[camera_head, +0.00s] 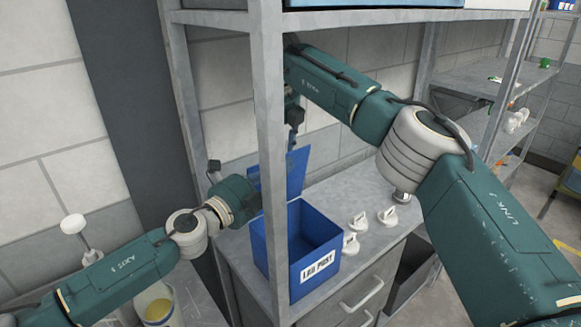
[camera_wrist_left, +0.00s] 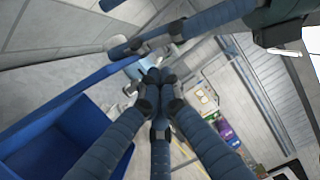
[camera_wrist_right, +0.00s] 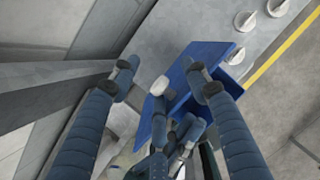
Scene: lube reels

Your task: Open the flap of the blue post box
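The blue post box (camera_head: 288,258) stands on the grey worktop with the label "LAB POST" on its front. Its flap (camera_head: 297,170) stands raised at the back, and the box's inside shows from above. The flap also shows in the left wrist view (camera_wrist_left: 70,101) and in the right wrist view (camera_wrist_right: 208,58). My left gripper (camera_wrist_left: 160,77) has its fingers together with nothing seen between them, beside the raised flap. My right gripper (camera_wrist_right: 165,80) has its fingers spread, above the flap. In the head view the shelf post hides much of both grippers.
A grey shelf post (camera_head: 270,150) rises in front of the box's left part. Several white objects (camera_head: 388,216) sit on the worktop to the right of the box. A drawer unit (camera_head: 350,300) lies below. A pale bucket (camera_head: 158,310) stands at lower left.

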